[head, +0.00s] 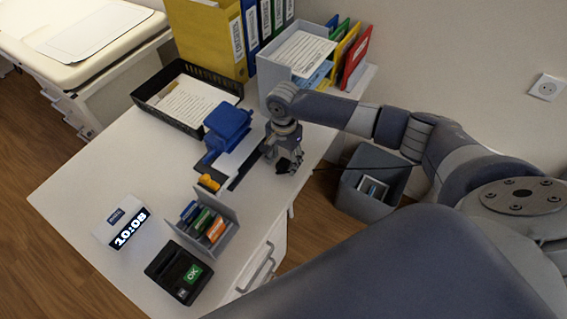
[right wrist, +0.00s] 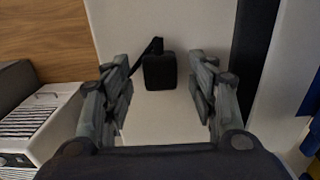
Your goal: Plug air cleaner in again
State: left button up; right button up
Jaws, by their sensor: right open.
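A black plug (right wrist: 159,71) with a dark cable stub lies on the white desk in the right wrist view. My right gripper (head: 287,166) is open low over the desk's right edge. In the right wrist view its fingers (right wrist: 160,82) stand to either side of the plug, with a gap on both sides. In the head view the gripper mostly hides the plug, and a thin dark cable runs right from there. A white wall socket (head: 547,87) is at the far right, empty. I cannot make out an air cleaner. My left gripper is not in view.
The white desk (head: 90,190) holds a blue device (head: 228,122), a black paper tray (head: 150,98), a grey card holder (head: 223,238), a clock (head: 125,222) and a black terminal (head: 165,262). Binders and a file box (head: 272,80) stand behind. A grey bin (head: 362,203) is on the floor to the right.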

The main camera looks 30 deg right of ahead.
aim_at(284, 162)
jog(key=shift+f, duration=0.4)
jog(key=c, duration=1.1)
jog(key=shift+o, duration=0.2)
jog(key=shift+r, duration=0.1)
jog(key=shift+r, duration=0.45)
notch_tip(284, 162, up, 3)
jog(key=shift+w+f+b, duration=0.1)
jog(key=shift+b, duration=0.3)
jog(key=s, duration=0.5)
jog(key=s+d, duration=0.1)
jog(key=s, duration=0.4)
jog(key=s+d+r+b, duration=0.1)
jog(key=s, duration=0.5)
jog(key=shift+r, duration=0.1)
